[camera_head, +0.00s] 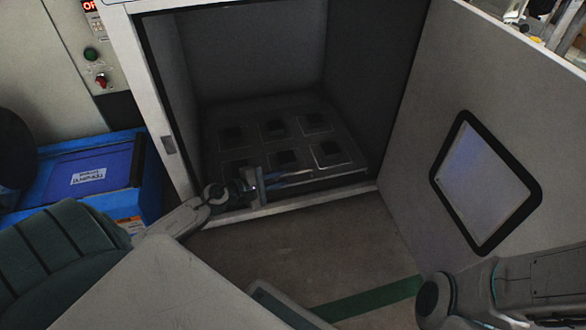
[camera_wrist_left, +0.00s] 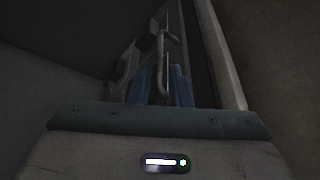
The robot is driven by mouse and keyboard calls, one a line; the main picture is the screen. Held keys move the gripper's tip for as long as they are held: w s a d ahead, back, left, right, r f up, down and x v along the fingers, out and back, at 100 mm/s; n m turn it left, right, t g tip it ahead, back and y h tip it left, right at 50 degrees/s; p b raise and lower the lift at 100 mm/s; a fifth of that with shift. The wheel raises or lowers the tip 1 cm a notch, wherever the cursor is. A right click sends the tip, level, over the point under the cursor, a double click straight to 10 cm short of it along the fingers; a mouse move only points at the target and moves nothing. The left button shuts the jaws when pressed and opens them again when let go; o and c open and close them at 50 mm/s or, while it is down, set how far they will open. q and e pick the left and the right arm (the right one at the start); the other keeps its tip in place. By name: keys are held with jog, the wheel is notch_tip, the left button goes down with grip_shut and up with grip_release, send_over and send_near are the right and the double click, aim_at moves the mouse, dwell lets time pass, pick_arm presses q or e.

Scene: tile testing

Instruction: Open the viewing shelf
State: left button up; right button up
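The viewing shelf (camera_head: 343,183) is a dark flat tray low inside an open cabinet, with several dark square tiles on it in rows. A metal bar handle (camera_head: 290,182) runs along its front edge; the handle also shows in the left wrist view (camera_wrist_left: 166,38). My left gripper (camera_head: 252,187) is at the left part of this handle. In the left wrist view its blue fingers (camera_wrist_left: 164,88) stand close on both sides of the bar, and it looks shut on it. My right arm shows at the lower right, but its gripper is out of view.
The cabinet door (camera_head: 405,155) with a dark-framed window (camera_head: 485,185) stands wide open at the right. A blue bin (camera_head: 85,178) stands left of the cabinet, below a control panel (camera_head: 98,62) with buttons. The floor (camera_head: 300,245) in front of the cabinet is clear, with a green stripe.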

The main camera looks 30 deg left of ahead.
aim_at(290, 174)
pick_arm(q)
jog(key=x, duration=0.5)
jog(key=shift+w+d+b, duration=0.15)
jog(key=shift+w+b, duration=0.15)
jog(key=shift+b, duration=0.1)
jog(key=shift+c, duration=0.3)
grip_shut()
